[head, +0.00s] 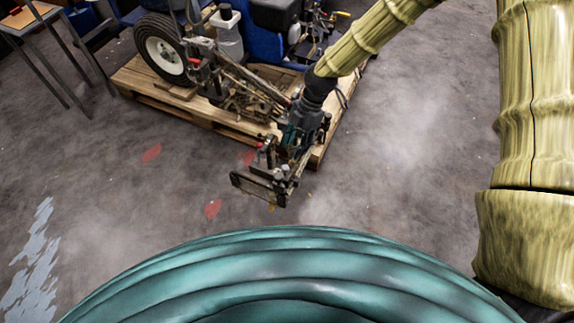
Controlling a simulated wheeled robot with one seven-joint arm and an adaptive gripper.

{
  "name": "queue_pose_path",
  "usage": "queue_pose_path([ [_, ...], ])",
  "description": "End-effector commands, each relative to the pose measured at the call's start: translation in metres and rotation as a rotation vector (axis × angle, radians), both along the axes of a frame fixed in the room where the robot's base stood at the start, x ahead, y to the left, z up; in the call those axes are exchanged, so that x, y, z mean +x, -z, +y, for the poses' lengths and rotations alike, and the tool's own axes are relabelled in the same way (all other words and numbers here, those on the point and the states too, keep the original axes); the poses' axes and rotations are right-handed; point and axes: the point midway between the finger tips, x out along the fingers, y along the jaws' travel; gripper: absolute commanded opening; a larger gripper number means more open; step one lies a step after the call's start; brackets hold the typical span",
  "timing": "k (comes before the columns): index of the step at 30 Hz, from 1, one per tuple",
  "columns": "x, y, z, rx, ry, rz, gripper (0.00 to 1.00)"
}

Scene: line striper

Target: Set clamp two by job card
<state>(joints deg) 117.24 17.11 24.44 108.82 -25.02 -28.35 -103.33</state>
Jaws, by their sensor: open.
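The line striper (253,82) stands on a wooden pallet (217,122) at the top middle of the head view, with a black-tyred wheel on its left. A metal bar runs from it toward the front right. My gripper (288,160) is at the front right corner of the pallet, open, at the end of that bar. A flat metal plate with small clamp-like fittings (261,187) shows just in front of it, past the pallet edge. My wrist covers part of this hardware. I cannot tell which clamp is clamp two, or whether the fingers touch one. No job card is readable.
A metal-legged table (22,22) with an orange-brown flat item on it stands at the top left. The grey floor (400,150) is clear to the right and in front of the pallet. Red marks (212,209) and a pale, shiny patch (35,262) lie on the floor.

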Motion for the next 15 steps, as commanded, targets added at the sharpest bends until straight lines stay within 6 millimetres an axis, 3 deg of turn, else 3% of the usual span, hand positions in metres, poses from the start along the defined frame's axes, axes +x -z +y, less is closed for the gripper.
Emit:
queue_pose_path([
  [6, -0.01, 0.035, 0.011, -0.002, 0.002, 0.004, 0.43],
  [15, -0.019, 0.072, 0.024, 0.0, 0.002, 0.002, 0.43],
])
